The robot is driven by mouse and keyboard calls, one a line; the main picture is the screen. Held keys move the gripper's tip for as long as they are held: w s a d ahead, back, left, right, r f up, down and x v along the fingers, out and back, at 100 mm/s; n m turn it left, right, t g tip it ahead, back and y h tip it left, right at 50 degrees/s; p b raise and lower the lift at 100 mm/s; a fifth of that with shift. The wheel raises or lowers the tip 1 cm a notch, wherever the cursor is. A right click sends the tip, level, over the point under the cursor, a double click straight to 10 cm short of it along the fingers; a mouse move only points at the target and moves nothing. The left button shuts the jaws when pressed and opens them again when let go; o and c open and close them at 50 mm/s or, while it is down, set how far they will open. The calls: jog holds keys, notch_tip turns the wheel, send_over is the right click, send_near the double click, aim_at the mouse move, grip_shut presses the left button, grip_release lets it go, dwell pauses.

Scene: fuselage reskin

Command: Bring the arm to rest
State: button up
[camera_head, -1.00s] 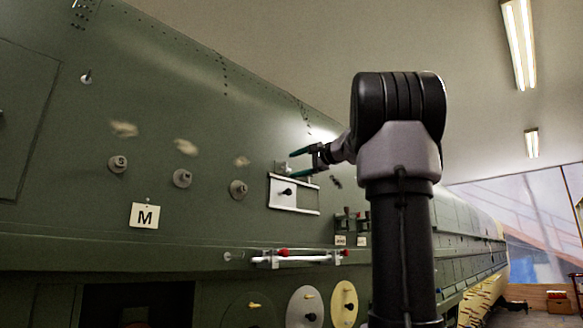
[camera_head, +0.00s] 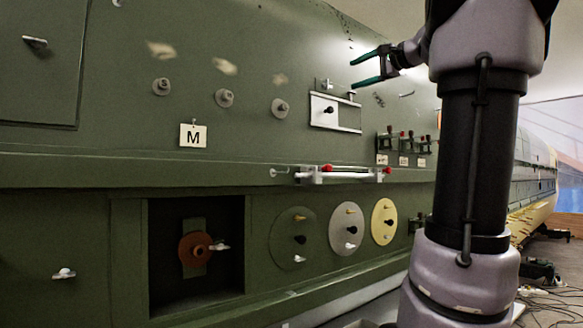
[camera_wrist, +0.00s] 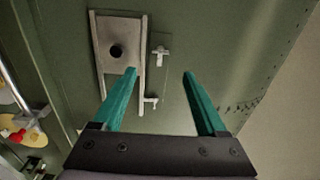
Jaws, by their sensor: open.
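My gripper (camera_head: 366,67) is open, its two green fingers apart with nothing between them. In the head view it is in front of the green fuselage side, just above and right of a white plate with a black knob (camera_head: 334,112). In the wrist view my gripper (camera_wrist: 160,72) points at the panel. The white plate (camera_wrist: 118,28) shows beyond its left finger, and a small latch (camera_wrist: 160,52) shows between the fingers. I cannot tell how far the fingertips are from the panel; no contact shows.
A white bar with red ends (camera_head: 345,175) sticks out below the plate. Several small switches (camera_head: 405,143) stand right of it. Round discs (camera_head: 295,238) and a dark recess with a red-brown disc (camera_head: 196,249) are lower. An M card (camera_head: 193,136) hangs at left. Cables (camera_head: 545,305) lie on the floor at right.

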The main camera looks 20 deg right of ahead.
jog(key=s+a+f+n+g, duration=0.25)
jog(key=a+f, duration=0.45)
jog(key=f, duration=0.4)
jog(key=s+a+f+n+g, duration=0.2)
jog(key=s+a+f+g, duration=0.15)
jog(key=a+f, duration=0.65)
jog(key=s+f+n+g+h, duration=0.1)
jog(key=s+f, duration=0.2)
jog(key=f, duration=0.3)
jog(key=s+a+f+n+g+h, duration=0.1)
jog(key=s+f+n, duration=0.1)
jog(key=s+f, duration=0.2)
jog(key=s+a+f+n+g+h, duration=0.1)
jog(key=s+f+n+h, duration=0.1)
jog(key=f, duration=0.8)
jog(key=shift+s+g, duration=0.4)
jog(key=shift+s, duration=0.25)
jog(key=shift+a+r, duration=0.1)
